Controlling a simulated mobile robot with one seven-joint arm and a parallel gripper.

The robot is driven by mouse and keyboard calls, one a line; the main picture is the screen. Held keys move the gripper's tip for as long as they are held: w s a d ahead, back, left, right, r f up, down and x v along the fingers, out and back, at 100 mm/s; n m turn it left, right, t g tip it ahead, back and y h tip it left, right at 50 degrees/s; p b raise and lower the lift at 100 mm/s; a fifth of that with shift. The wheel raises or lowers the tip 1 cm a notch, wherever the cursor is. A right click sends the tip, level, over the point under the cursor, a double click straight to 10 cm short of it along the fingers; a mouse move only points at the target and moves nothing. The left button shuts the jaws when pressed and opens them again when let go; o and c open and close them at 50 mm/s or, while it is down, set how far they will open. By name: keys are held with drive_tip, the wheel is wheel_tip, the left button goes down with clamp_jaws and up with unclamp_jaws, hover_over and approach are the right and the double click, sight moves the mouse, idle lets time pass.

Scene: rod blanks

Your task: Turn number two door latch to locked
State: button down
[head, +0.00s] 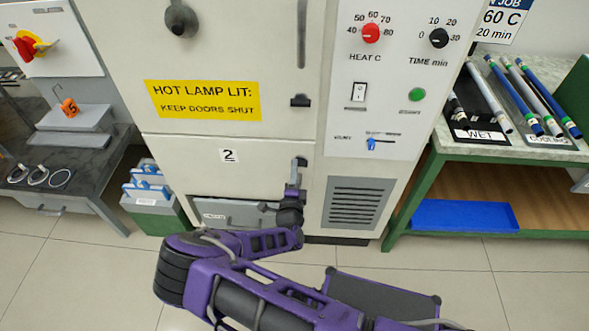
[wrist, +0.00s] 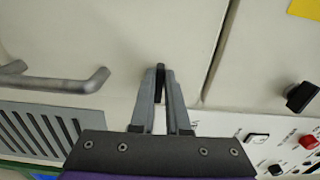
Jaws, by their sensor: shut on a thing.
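The number two door (head: 255,168) is the lower cream cabinet door, marked by a white "2" label (head: 229,155). It looks closed. Its small dark latch (head: 301,161) sits at the door's upper right edge. My gripper (head: 294,178) reaches up to it from below. In the wrist view my gripper (wrist: 160,76) has its two grey fingers shut on the dark latch (wrist: 159,86). The fingers cover much of the latch, so its exact turn angle is hard to tell.
The upper door's black latch (head: 300,101) is above, also in the wrist view (wrist: 301,96). A grey bar handle (wrist: 60,82) lies left of my fingers there. The control panel (head: 345,140) and vent (head: 357,203) are to the right. A green-framed bench (head: 432,190) stands farther right.

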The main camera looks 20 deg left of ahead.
drive_tip(key=shift+d, duration=0.1)
drive_tip(key=c, duration=0.9)
unclamp_jaws()
drive_tip(key=v, duration=1.7)
drive_tip(key=shift+s+p, duration=0.2)
drive_tip(key=shift+p, duration=0.2)
